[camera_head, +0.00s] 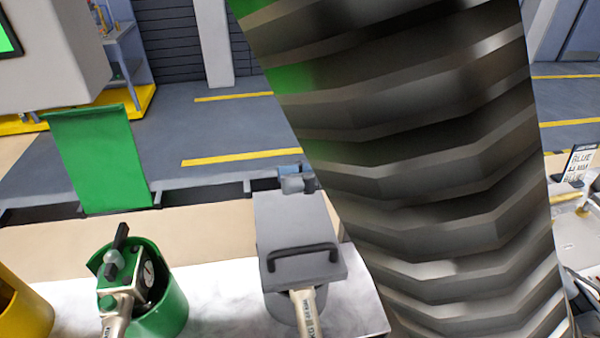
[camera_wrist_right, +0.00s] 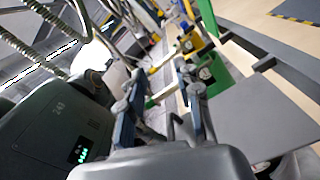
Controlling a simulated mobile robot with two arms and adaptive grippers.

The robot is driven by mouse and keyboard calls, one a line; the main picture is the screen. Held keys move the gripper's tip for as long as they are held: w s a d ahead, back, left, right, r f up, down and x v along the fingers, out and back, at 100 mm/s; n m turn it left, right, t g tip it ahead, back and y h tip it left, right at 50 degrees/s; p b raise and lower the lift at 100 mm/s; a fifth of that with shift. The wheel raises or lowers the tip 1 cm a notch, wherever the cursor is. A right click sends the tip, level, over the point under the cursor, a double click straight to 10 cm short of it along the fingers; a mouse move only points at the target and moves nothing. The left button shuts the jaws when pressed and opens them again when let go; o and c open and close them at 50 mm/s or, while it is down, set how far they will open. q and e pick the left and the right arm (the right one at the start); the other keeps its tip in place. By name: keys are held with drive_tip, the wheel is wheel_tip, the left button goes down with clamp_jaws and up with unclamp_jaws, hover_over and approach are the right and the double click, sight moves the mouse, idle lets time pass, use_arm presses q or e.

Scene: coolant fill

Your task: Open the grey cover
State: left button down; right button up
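The grey cover (camera_head: 300,220) is a flat panel with a dark bar handle (camera_head: 303,253) near its front edge. It lies over a grey round container on the white counter, and also shows at the right of the wrist view (camera_wrist_right: 262,115). My right gripper (camera_head: 297,180) shows its blue and grey fingers at the cover's far edge. In the wrist view its two fingers (camera_wrist_right: 160,95) are apart with a clear gap. A dark bent bar between them looks like the handle; I cannot tell whether anything touches. My left gripper is not in view.
A large black ribbed shape (camera_head: 420,150) blocks much of the head view. A green container (camera_head: 172,312) with a fitting in it stands left of the cover, and a yellow one (camera_head: 30,318) is farther left. Free counter (camera_head: 225,300) lies between green container and cover.

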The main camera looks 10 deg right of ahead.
drive_tip(key=d, duration=1.2)
drive_tip(key=shift+a, duration=0.1)
